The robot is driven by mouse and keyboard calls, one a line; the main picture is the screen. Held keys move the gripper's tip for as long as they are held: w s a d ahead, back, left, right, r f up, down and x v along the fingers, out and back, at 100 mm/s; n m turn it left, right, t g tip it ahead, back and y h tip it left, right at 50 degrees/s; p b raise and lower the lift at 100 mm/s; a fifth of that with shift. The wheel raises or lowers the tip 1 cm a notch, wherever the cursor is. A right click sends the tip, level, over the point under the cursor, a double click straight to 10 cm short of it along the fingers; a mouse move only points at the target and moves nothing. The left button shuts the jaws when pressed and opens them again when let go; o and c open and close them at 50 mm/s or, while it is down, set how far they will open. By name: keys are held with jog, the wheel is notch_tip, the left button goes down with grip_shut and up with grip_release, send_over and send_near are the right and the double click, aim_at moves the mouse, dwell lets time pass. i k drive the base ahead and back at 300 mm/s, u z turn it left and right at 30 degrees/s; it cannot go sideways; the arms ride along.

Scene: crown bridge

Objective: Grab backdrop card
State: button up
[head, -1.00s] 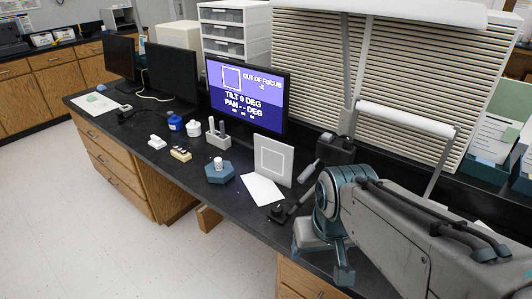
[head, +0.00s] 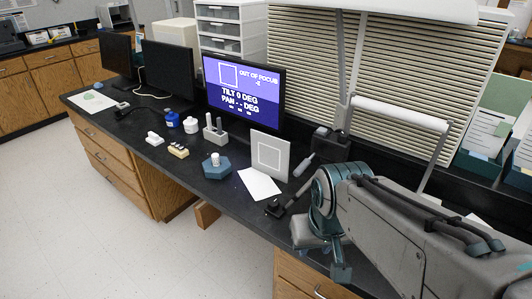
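A light grey square card (head: 269,156) with a pale square outline stands upright on the dark counter, right of the lit monitor; it looks like the backdrop card. A plain white sheet (head: 259,184) lies flat in front of it. My arm reaches in from the right. Its end, my gripper (head: 322,252), is over the counter's front edge, to the right of and nearer than the card, and apart from it. The finger opening is not clear from this angle. I see nothing held.
A blue hexagonal base (head: 217,167) with a small white piece stands left of the sheet. A dark stand (head: 278,207) lies between sheet and arm. A monitor (head: 243,91) reads "OUT OF FOCUS". Small bottles and blocks stand further left. A lamp and slatted panel (head: 420,85) stand behind.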

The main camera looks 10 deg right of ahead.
aim_at(270, 155)
jog(key=u, duration=0.55)
jog(key=k, duration=1.25)
jog(key=u, duration=0.8)
jog(key=i, duration=2.1)
jog(key=z, duration=1.65)
jog(key=i, duration=0.65)
jog(key=z, duration=0.6)
